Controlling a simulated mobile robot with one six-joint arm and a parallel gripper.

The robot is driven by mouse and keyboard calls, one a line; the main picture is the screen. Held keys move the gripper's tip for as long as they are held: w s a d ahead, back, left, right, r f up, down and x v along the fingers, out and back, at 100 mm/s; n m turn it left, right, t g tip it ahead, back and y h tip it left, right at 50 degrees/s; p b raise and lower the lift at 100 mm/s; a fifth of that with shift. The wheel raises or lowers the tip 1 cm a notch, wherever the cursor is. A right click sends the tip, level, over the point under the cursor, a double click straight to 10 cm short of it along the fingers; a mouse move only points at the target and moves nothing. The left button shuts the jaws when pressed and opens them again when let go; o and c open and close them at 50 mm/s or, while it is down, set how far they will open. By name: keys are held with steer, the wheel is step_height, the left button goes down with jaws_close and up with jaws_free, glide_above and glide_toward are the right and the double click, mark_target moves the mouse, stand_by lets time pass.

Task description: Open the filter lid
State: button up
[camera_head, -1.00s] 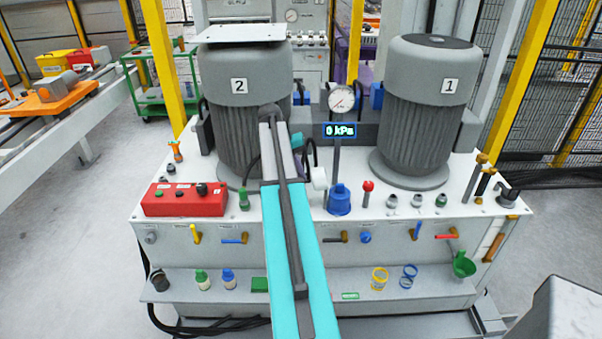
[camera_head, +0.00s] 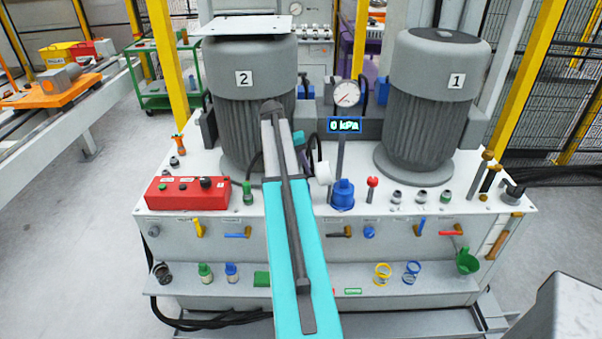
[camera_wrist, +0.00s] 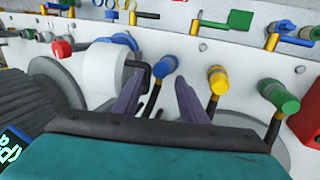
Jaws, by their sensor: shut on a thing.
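A white cylinder with a black bent handle, which looks like the filter lid (camera_head: 322,173), is just right of my arm's end in the head view. In the wrist view the white lid (camera_wrist: 106,75) lies tilted on its side, its black handle reaching toward my fingers. In the head view my arm covers most of the gripper. A blue fitting (camera_head: 342,195) stands just right of the lid.
Motor 2 (camera_head: 250,100) stands close behind my arm, motor 1 (camera_head: 433,105) to the right. A gauge (camera_head: 346,94) with a display reading 0 kPa (camera_head: 344,125) is behind the lid. A red control box (camera_head: 187,192) is at left. Several valves line the front.

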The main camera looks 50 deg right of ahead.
steer(key=shift+w+a+r, duration=0.1)
steer(key=shift+w+r, duration=0.05)
steer(key=shift+w, duration=0.3)
steer(key=p+v, duration=0.6)
steer(key=v, duration=0.5)
steer(key=shift+s+r, duration=0.3)
steer(key=shift+r, duration=0.1)
